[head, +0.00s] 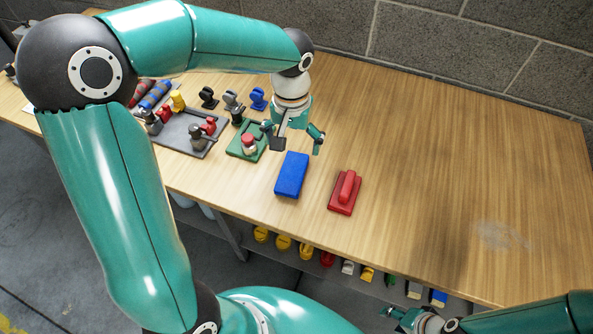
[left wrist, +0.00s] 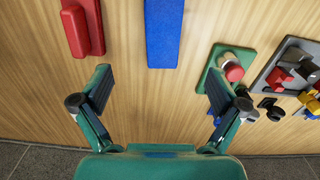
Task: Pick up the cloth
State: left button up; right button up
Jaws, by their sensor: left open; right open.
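A flat blue rectangular block (head: 292,174) lies on the wooden table; I cannot tell whether it is a folded cloth. No other thing in view looks like a cloth. My left gripper (head: 294,138) is open and empty, above the table just behind the blue block. In the left wrist view, the blue block (left wrist: 163,30) lies at the top, ahead of the gap between the open left fingers (left wrist: 158,75). My right gripper (head: 394,314) is open near the bottom edge of the head view, in front of the table and away from the block.
A red block with a handle (head: 344,193) lies right of the blue one. A green tray with a red-topped piece (head: 249,146) and a grey tray of tools (head: 183,138) stand left. A pale smear (head: 500,237) marks the otherwise clear right side. Several coloured items sit on a lower shelf.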

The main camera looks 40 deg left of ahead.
pick_arm(q)
send_over(291, 175)
notch_tip(291, 175, down, 8)
jog(key=shift+s+f, duration=0.1)
jog(key=shift+f, duration=0.1)
jog(key=shift+f+p, duration=0.35)
jog(key=shift+f, duration=2.3)
jog(key=shift+c, duration=0.2)
jog(key=c, duration=1.2)
jog(key=shift+r, duration=0.1)
notch_tip(291, 175, up, 20)
jog(key=shift+f, duration=0.1)
